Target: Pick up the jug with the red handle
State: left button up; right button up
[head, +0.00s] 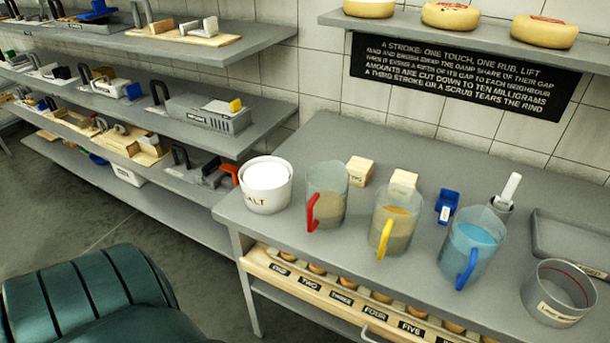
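The jug with the red handle (331,184) stands upright on the grey table (430,160), left of centre. It is a clear grey jug, and its red handle (312,211) faces the front left. A similar jug with a yellow handle (399,222) stands to its right, holding something tan. A jug with a blue handle (470,247) stands further right, holding something blue. Neither of my grippers shows in the head view.
A white salt tub (266,186) stands close left of the red-handled jug. Wooden blocks (359,170) stand behind the jugs. Shelves (200,116) line the left wall.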

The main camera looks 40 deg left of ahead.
aim_at(327, 183)
jog(key=j, duration=1.35)
